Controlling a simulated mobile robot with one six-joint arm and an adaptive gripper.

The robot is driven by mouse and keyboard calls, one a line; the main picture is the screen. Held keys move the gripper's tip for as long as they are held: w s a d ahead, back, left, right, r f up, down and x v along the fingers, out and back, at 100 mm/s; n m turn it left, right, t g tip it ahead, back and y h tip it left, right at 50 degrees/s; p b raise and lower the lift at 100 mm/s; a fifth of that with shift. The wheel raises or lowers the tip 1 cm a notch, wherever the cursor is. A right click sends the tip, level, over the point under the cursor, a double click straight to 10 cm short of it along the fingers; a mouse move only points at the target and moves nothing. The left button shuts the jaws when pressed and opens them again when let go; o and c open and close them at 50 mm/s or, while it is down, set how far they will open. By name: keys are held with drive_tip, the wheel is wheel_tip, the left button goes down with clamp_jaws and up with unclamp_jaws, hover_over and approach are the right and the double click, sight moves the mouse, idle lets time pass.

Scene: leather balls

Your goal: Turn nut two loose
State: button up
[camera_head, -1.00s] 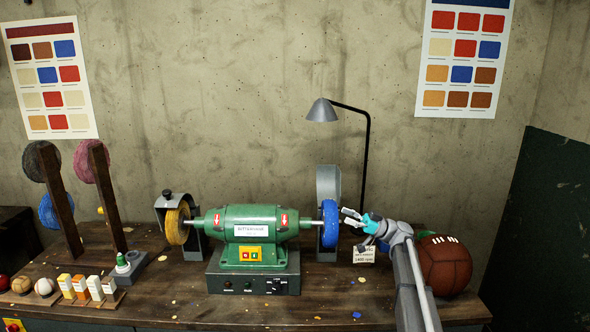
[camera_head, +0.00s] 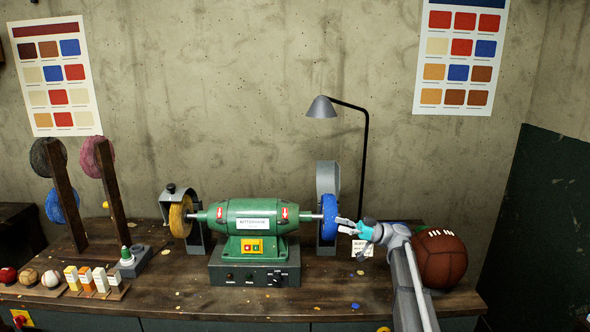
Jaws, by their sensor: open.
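A green polishing machine (camera_head: 248,216) stands on the wooden bench, with a yellow wheel (camera_head: 181,216) on its left shaft and a blue wheel (camera_head: 329,216) on its right shaft. My gripper (camera_head: 340,225) is open beside the right face of the blue wheel, near the end of the shaft. My arm reaches in from the lower right. The nuts are too small or hidden to make out, and no label shows which is nut two. I cannot tell whether the fingers touch anything.
A brown leather ball (camera_head: 441,258) lies right of my arm. A lamp (camera_head: 322,108) stands behind the machine. A small card (camera_head: 362,249) is below my gripper. Polishing bars (camera_head: 86,279), small balls (camera_head: 31,277) and wheels on posts (camera_head: 118,200) occupy the left. The bench front is mostly clear.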

drive_tip(key=s+a+f+m+h+b, duration=0.2)
drive_tip(key=s+a+f+m+h, duration=0.25)
drive_tip(key=f, duration=0.55)
drive_tip(key=s+a+f+m+h+b, duration=0.25)
drive_tip(key=s+f+m+h, duration=0.2)
drive_tip(key=s+f, duration=0.4)
drive_tip(key=s+d+f+m+h+b, duration=0.5)
drive_tip(key=s+d+f+m+h, duration=0.35)
drive_tip(key=s+f+h, duration=0.5)
wheel_tip(320, 180, up, 12)
drive_tip(key=s+d+y+p, duration=0.1)
drive_tip(key=p, duration=1.1)
drive_tip(key=shift+f+n+p, duration=0.2)
drive_tip(key=shift+n+p, duration=0.15)
drive_tip(key=shift+p, duration=0.05)
